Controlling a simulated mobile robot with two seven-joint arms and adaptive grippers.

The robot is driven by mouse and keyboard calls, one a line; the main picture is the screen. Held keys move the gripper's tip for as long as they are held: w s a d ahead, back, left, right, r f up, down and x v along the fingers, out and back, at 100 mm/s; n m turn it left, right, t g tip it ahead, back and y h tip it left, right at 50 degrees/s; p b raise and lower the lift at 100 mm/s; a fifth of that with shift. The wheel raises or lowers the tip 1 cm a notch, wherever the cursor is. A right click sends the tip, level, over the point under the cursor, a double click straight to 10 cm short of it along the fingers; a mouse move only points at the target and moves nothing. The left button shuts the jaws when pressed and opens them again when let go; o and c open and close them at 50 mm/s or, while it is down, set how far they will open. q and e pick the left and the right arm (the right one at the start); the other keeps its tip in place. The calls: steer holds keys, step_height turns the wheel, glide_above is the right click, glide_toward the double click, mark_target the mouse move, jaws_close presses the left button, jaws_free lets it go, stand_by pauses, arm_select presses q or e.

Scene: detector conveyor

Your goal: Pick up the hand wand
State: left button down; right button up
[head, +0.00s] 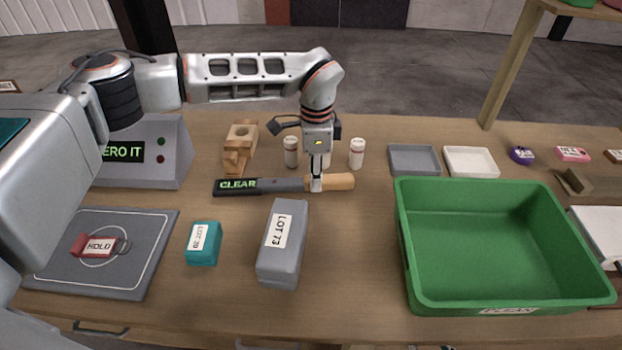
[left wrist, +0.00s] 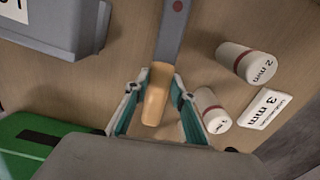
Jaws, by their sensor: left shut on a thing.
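The hand wand (head: 282,185) has a dark body with a lit green "CLEAR" display and a tan wooden handle. It lies level, its display end to the left; whether it touches the table I cannot tell. My left gripper (head: 316,186) points down from above and is shut on the wand near where the handle joins the body. In the left wrist view, the wand's handle (left wrist: 156,97) sits between the two fingers of the left gripper (left wrist: 154,110). My right gripper is not in view.
A grey LOT 73 block (head: 283,244) and a teal block (head: 203,243) stand in front of the wand. A green bin (head: 408,245) is to the right. White bottles (head: 357,153) and wooden blocks (head: 238,150) stand behind. A grey console (head: 150,150) is left.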

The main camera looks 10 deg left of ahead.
arm_select(q)
step_height(320, 180, up, 19)
steer(key=shift+b, duration=0.4)
